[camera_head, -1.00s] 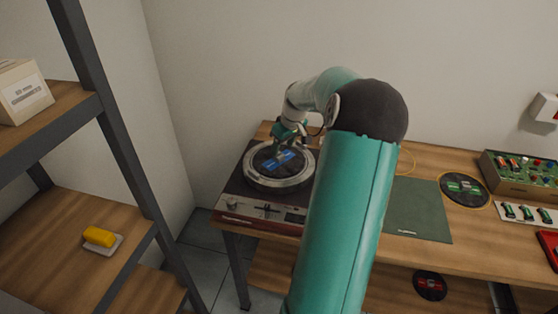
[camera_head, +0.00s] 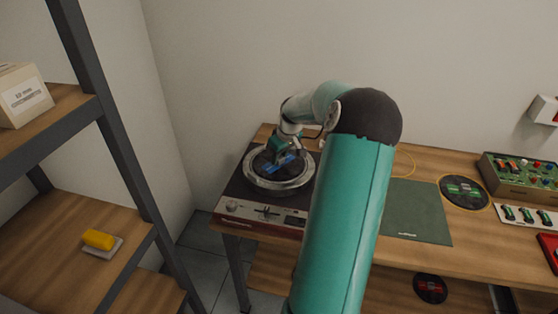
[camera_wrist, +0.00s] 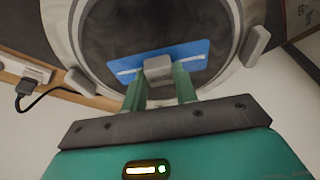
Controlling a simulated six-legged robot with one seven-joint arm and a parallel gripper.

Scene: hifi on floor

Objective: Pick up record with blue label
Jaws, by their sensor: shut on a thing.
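The record with the blue label (camera_head: 262,165) lies in the turntable's silver ring, and its dark disc also shows in the wrist view (camera_wrist: 110,35). Its blue label (camera_wrist: 200,50) has a small grey block (camera_wrist: 158,67) at the centre. My gripper (camera_head: 283,158) is down over the label. In the wrist view my green fingers (camera_wrist: 160,74) are on either side of the grey block and shut on it. I cannot tell whether the record is lifted off the platter. The turntable (camera_head: 262,212) stands at the left end of the wooden table.
A green mat (camera_head: 415,212) lies right of my arm. A record with a green and red label (camera_head: 464,191) lies beyond it. A control box (camera_head: 520,172) is at the far right. Another record (camera_head: 430,288) is below. A shelf (camera_head: 75,230) with a yellow item (camera_head: 98,239) stands left.

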